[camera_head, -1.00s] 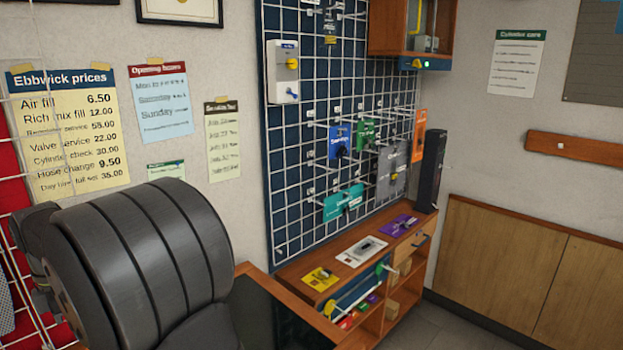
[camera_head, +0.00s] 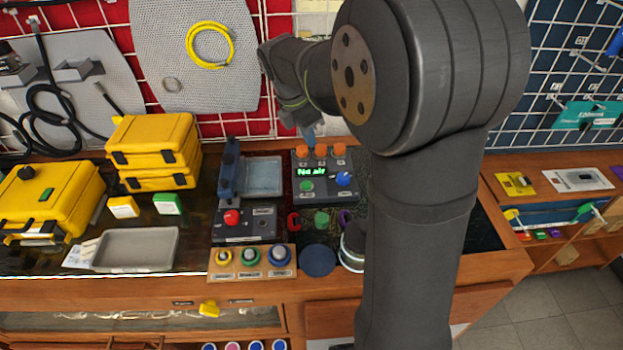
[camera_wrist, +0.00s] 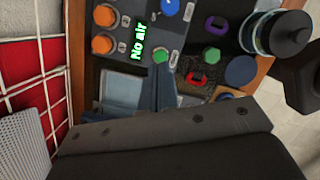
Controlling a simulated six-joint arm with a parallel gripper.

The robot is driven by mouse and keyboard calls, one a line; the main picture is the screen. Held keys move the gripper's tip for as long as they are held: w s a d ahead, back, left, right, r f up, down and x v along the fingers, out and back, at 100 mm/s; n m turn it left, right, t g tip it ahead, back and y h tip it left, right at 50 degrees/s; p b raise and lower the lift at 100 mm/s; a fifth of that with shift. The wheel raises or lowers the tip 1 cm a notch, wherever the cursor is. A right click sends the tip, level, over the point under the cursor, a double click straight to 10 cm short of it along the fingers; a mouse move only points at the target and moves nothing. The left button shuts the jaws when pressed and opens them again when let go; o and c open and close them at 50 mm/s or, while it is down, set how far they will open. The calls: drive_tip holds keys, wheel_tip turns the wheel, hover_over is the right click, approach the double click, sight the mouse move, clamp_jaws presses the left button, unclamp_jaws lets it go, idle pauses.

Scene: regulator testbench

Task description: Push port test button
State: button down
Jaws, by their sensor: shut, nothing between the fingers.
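A dark test panel stands at the back of the bench. Its display (camera_head: 311,171) reads "No air". Below it are a green button (camera_head: 306,186) and a blue knob (camera_head: 343,179); orange knobs (camera_head: 320,150) line its back. The wrist view also shows the display (camera_wrist: 138,40), green button (camera_wrist: 160,55) and blue knob (camera_wrist: 169,8). Labels are too small to tell which control is the port test button. My gripper (camera_head: 310,134) is just behind the panel in the head view, partly hidden by my arm. Its shut, empty fingers (camera_wrist: 160,78) point towards the panel, apart from the green button.
Yellow cases (camera_head: 154,145) and a grey tray (camera_head: 134,249) are left.

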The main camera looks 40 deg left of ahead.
sight(304, 186)
drive_tip(key=f+n+t, duration=0.1)
drive_tip(key=n, duration=0.2)
drive_tip(key=f+n+t, duration=0.1)
drive_tip(key=n+t, duration=0.1)
drive_tip(key=n, duration=0.2)
drive_tip(key=s+f+n+t, duration=0.1)
drive_tip(key=n, duration=0.3)
drive_tip(key=shift+a+f+y, duration=0.15)
drive_tip(key=shift+a+y, duration=0.15)
drive_tip(key=shift+a, duration=0.1)
drive_tip(key=shift+f, duration=4.4)
drive_tip(key=shift+f, duration=0.15)
drive_tip(key=shift+f, duration=0.25)
drive_tip(key=shift+f, duration=0.55)
drive_tip(key=shift+r, duration=0.95)
